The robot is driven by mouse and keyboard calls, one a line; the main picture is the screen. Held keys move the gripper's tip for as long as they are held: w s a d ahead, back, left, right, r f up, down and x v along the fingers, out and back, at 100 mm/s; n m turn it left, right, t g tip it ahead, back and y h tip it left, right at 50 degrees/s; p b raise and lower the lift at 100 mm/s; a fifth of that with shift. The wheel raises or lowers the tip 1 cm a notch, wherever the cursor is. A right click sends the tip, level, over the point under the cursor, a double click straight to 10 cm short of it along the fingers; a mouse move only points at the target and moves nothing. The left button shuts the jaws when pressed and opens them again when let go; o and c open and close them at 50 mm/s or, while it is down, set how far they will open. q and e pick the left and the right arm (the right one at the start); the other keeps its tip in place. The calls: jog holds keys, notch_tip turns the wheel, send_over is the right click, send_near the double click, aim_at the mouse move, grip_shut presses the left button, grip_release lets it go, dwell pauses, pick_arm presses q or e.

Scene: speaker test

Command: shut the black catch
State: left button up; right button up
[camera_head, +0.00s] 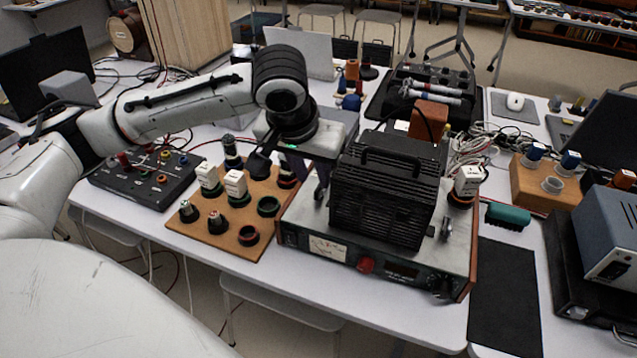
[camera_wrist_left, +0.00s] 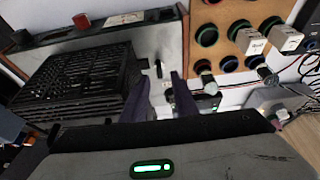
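A black vented box (camera_head: 385,195) with a top handle sits on a grey instrument (camera_head: 455,225) with a dial and a red knob. A small dark upright catch (camera_head: 320,188) stands on the instrument's top, left of the box. In the left wrist view the catch (camera_wrist_left: 158,69) shows just beyond my fingertips, roughly in line with the gap. My left gripper (camera_head: 290,165) points down near the instrument's left edge. In the left wrist view the left gripper (camera_wrist_left: 162,77) has its fingers apart with nothing held. I cannot tell whether it touches the catch. My right gripper is out of view.
A wooden board (camera_head: 210,240) with coloured rings and white plugs lies left of the instrument. A black control box (camera_head: 150,185) is farther left. A green brush (camera_head: 508,216) and a black mat (camera_head: 505,300) lie to the right. Cables clutter the back.

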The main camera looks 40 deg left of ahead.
aim_at(318, 188)
pick_arm(q)
jog(key=x, duration=0.4)
jog(key=shift+w+f, duration=0.25)
jog(key=shift+f, duration=0.1)
grip_shut()
